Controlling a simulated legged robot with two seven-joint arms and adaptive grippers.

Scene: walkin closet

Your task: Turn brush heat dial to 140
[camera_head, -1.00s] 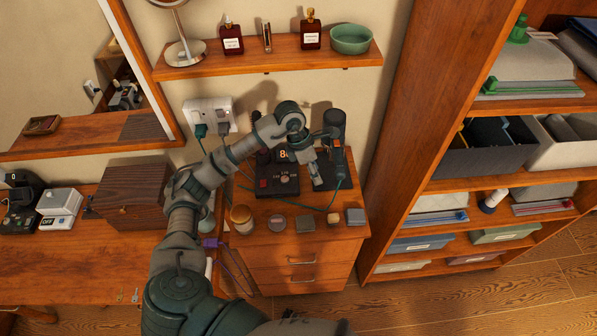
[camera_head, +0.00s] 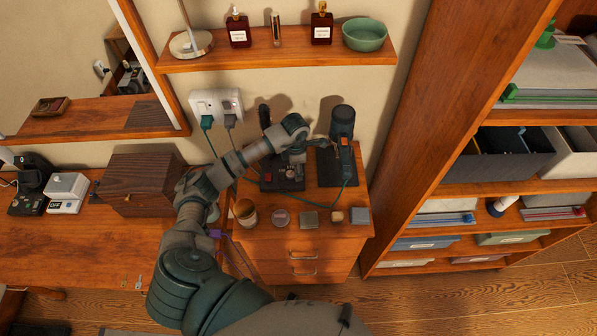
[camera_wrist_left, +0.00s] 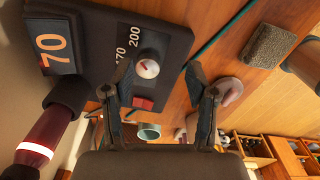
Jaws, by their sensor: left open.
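The heat dial (camera_wrist_left: 148,68) is a round knob with a light face and a red mark, on a dark base (camera_wrist_left: 105,40) with printed 170 and 200. A lit orange display (camera_wrist_left: 50,42) on the base shows 70. In the head view the base (camera_head: 285,180) is partly covered by my left arm, and the dial cannot be made out. My left gripper (camera_wrist_left: 160,80) is open and empty. Its fingertips are close to the dial, one near its edge, the other well to the right; contact cannot be told. The gripper also shows in the head view (camera_head: 297,145), its fingers unclear.
A red switch (camera_wrist_left: 143,103) sits beside the dial. A dark upright appliance (camera_head: 342,125) stands right of the base, with a green cord. Several small items, including an amber jar (camera_head: 245,212), line the cabinet's front. A shelf (camera_head: 290,54) with bottles hangs above.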

